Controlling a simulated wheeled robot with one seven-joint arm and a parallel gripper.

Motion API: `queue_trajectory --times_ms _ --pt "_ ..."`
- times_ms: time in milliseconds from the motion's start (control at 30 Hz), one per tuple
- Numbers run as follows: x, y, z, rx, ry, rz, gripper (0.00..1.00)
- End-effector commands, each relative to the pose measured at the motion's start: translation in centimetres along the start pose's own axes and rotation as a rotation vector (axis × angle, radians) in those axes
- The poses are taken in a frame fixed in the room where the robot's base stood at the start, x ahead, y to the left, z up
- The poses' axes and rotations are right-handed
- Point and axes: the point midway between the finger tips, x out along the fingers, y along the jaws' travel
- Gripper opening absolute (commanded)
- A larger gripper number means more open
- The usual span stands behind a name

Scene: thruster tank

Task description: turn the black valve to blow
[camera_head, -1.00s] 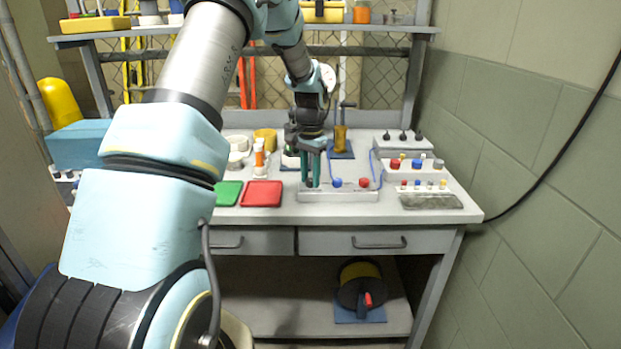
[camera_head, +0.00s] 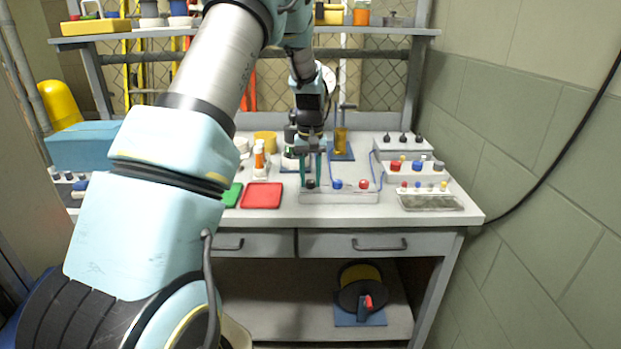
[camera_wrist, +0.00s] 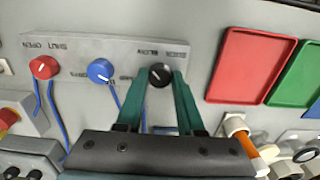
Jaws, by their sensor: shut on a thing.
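The black valve (camera_wrist: 160,74) is a round knob with a white pointer mark on the light grey panel (camera_wrist: 120,47). The mark looks slanted. Labels, one reading like BLOW, are printed beside it and partly hard to read. My gripper (camera_wrist: 159,82) points down with its two green fingers on either side of the knob, shut on it. In the head view my gripper (camera_head: 311,178) is at the left end of the panel, with the black knob low between the fingers.
A blue knob (camera_wrist: 101,70) and a red knob (camera_wrist: 44,67) sit in line on the same panel, with blue tubes nearby. A red tray (camera_head: 262,195) and a green tray (camera_head: 232,194) lie left of the panel. An orange-and-white bottle (camera_head: 259,160) stands close behind.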

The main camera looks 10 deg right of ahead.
Motion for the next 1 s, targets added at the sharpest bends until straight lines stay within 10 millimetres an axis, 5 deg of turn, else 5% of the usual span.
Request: queue_trajectory --times_ms 500,533,800,1000 --pt "0.04 -0.04 0.04 -0.022 -0.001 -0.001 0.0" --pt "0.04 -0.03 0.04 -0.022 -0.001 -0.001 0.38" --pt "0.03 -0.02 0.02 -0.02 -0.001 0.0 0.67" --pt "0.0 0.0 0.0 -0.02 0.0 0.0 0.67"
